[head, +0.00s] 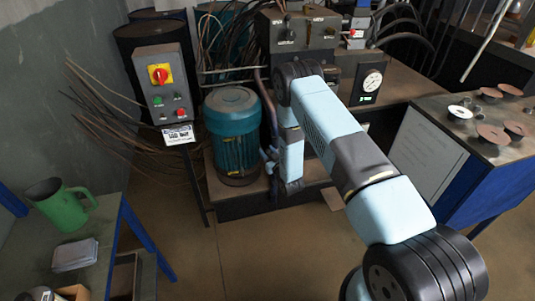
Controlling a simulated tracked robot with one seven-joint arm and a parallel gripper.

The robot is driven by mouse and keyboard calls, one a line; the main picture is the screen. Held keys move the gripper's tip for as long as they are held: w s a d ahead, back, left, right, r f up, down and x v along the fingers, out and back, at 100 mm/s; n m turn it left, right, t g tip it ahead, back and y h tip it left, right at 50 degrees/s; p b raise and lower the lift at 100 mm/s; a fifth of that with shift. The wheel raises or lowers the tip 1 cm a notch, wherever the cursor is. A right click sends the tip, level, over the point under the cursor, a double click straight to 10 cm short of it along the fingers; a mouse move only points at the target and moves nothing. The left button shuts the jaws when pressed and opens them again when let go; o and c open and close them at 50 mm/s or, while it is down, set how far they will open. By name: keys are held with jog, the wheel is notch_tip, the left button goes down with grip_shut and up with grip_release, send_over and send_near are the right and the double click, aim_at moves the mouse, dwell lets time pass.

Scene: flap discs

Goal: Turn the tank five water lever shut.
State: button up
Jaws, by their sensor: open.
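I cannot make out the tank five water lever or its label in the head view. My arm rises from the lower right to an elbow in front of the machine, then a light blue link drops down behind it. Any lever behind my arm is hidden.
A control box (163,86) with a red and yellow switch stands left of a teal motor (232,132). A gauge (371,82) sits on the machine. Discs lie on the right bench (460,128). A green jug (62,205) stands on the left table (103,217). Floor between is clear.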

jog(key=shift+c, duration=0.2)
grip_shut()
jog(key=shift+a, duration=0.1)
